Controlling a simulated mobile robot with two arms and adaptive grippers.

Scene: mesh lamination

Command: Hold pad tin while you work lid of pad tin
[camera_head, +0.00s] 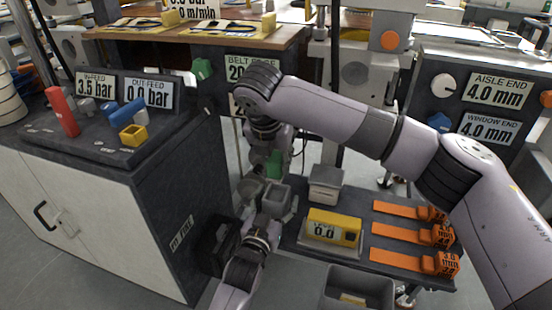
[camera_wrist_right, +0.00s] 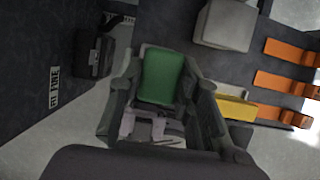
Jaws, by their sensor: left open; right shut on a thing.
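My right gripper (camera_head: 272,152) reaches down from above and is shut on a green, rounded block (camera_head: 273,164), which looks like the pad tin. In the right wrist view the green block (camera_wrist_right: 161,76) sits between the dark fingers, clear of the table. I cannot make out its lid apart from its body. My left gripper (camera_head: 264,190) is just below it, fingers pointing up, open. In the head view a gap shows between it and the green block; I cannot tell whether they touch.
A light grey box (camera_head: 326,178) stands on the dark table (camera_head: 290,236), with a yellow gauge (camera_head: 334,226) and several orange strips (camera_head: 396,234) to the right. A grey bin (camera_head: 358,285) is at the front. A cabinet (camera_head: 90,200) fills the left.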

